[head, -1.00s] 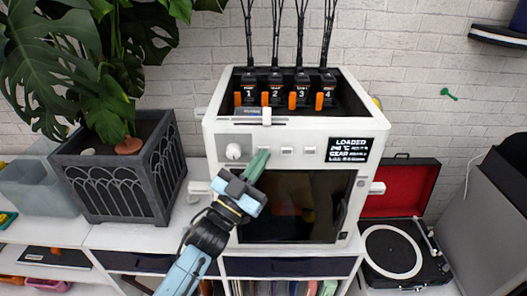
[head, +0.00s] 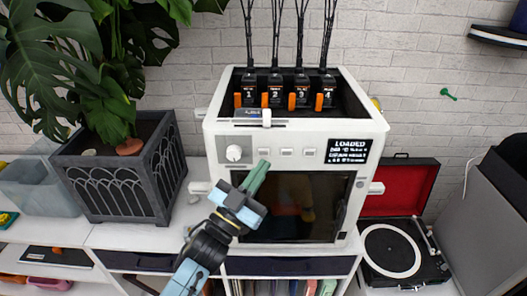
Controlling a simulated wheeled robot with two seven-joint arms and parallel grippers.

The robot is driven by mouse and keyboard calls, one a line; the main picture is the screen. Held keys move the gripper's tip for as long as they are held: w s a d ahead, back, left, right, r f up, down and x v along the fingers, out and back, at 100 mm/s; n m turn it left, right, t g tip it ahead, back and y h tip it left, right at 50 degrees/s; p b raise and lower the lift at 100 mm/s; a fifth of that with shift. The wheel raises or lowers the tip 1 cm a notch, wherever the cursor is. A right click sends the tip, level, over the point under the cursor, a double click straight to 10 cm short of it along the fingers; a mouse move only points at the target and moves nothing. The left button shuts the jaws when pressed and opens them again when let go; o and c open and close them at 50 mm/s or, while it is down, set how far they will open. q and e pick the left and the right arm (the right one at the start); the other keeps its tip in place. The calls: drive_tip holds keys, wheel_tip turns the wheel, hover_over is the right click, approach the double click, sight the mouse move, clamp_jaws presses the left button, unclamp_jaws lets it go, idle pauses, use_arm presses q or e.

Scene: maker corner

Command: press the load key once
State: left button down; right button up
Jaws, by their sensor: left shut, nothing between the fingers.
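The white machine (head: 215,135) stands on the bench with a dark front window. Its front panel has a round knob (head: 234,153) and a row of three small keys: a left key (head: 264,152), a middle key (head: 286,152) and a right key (head: 309,152). I cannot read any labels on the keys. The black display (head: 348,151) reads LOADED on its top line; smaller lines are unclear. My left gripper (head: 262,164) is shut and empty, its green fingertips just below the left key and seemingly apart from it. My right gripper is out of view.
Numbered black units with orange levers (head: 291,101) sit in the machine's open top. A slider (head: 266,117) is on its upper front edge. A planter (head: 120,170) stands left, and an open record player (head: 395,250) stands right.

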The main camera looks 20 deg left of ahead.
use_arm(q)
drive_tip(key=s, duration=0.2)
drive_tip(key=s+d+p, duration=0.1)
drive_tip(key=shift+s, duration=0.35)
idle(0.5)
